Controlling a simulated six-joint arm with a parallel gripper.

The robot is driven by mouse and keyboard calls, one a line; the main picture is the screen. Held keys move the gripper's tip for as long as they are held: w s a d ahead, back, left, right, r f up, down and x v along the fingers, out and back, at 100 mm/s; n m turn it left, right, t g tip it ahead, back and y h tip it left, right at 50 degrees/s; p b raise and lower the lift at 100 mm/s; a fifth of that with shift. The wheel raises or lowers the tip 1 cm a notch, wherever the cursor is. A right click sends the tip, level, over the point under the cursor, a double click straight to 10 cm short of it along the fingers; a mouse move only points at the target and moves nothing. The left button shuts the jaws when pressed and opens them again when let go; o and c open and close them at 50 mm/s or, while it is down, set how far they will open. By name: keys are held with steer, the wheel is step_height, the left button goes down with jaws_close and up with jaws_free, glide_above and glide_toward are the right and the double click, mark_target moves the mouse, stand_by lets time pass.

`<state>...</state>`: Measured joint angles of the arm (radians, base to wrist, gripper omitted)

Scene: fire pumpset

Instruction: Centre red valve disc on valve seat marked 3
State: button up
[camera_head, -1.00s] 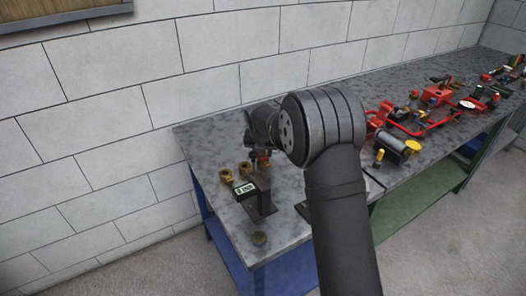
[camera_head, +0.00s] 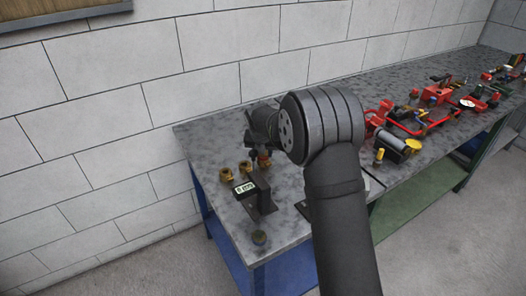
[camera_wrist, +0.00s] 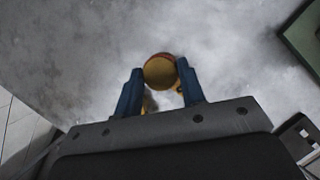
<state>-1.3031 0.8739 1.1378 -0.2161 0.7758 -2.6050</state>
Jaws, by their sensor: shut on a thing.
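My gripper (camera_wrist: 159,72) is shut on a round disc (camera_wrist: 160,71) with a yellowish face and a thin red rim, between its blue fingers in the wrist view. In the head view my gripper (camera_head: 263,146) is above the rightmost of three brass pieces (camera_head: 264,161), which look like the valve seats. This rightmost piece shows some reddish colour at its top. The other two brass pieces stand to its left, one in the middle (camera_head: 245,169) and one at the left (camera_head: 226,174). No seat numbers can be read. Brass also shows partly hidden behind the disc in the wrist view.
A black stand (camera_head: 262,196) with a small lit display (camera_head: 245,187) is close in front of the brass pieces. A small dark round piece (camera_head: 259,238) lies near the front edge. Red pump parts (camera_head: 436,97) fill the bench to the right. The back left of the bench is clear.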

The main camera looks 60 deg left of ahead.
stand_by(0.4)
steer(key=o, duration=1.2)
steer(key=v, duration=1.7)
steer(key=shift+r, duration=0.2)
steer(key=x, duration=1.7)
steer(key=shift+f, duration=0.2)
steer(key=shift+r, duration=0.15)
